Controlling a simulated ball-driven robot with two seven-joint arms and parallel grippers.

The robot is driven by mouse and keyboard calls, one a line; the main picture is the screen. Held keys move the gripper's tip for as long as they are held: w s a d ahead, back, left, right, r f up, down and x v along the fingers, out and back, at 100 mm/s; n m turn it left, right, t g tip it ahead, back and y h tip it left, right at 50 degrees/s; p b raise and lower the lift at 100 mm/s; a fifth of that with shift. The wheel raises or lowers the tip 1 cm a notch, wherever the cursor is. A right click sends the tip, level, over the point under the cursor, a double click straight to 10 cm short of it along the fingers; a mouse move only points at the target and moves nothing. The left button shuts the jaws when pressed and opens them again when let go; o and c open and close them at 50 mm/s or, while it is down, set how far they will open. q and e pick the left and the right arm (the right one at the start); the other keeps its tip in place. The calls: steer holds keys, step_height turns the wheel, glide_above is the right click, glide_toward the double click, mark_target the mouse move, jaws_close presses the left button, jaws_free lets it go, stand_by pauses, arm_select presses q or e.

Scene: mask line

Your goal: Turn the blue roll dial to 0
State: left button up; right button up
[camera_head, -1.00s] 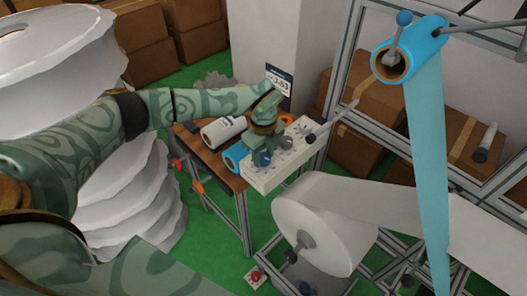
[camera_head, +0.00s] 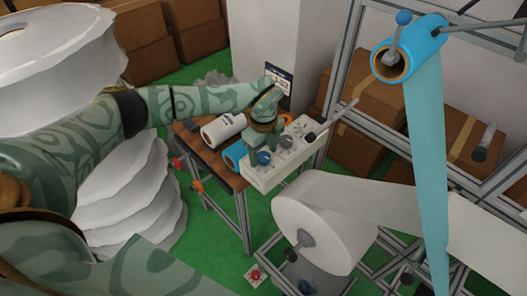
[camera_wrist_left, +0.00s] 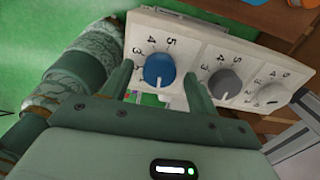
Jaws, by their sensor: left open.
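The blue roll dial (camera_wrist_left: 160,68) is a round knob on a white control box (camera_wrist_left: 225,42), left of a grey dial (camera_wrist_left: 224,83). Its white pointer mark faces down in the left wrist view. My left gripper (camera_wrist_left: 157,88) is open, with one finger on each side of the blue dial. I cannot tell whether either finger touches it. In the head view the blue dial (camera_head: 264,158) shows between the fingers. My right gripper is not in view.
The control box stands on a wooden table (camera_head: 213,162) beside a white roll and a blue roll. A dark display sign (camera_head: 280,80) with blurred digits is behind. A large white roll (camera_head: 318,235) and a blue web (camera_head: 428,150) on a metal frame are at the right.

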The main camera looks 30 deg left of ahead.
mark_target(263, 156)
arm_select(q)
step_height(263, 156, up, 16)
stand_by(0.3)
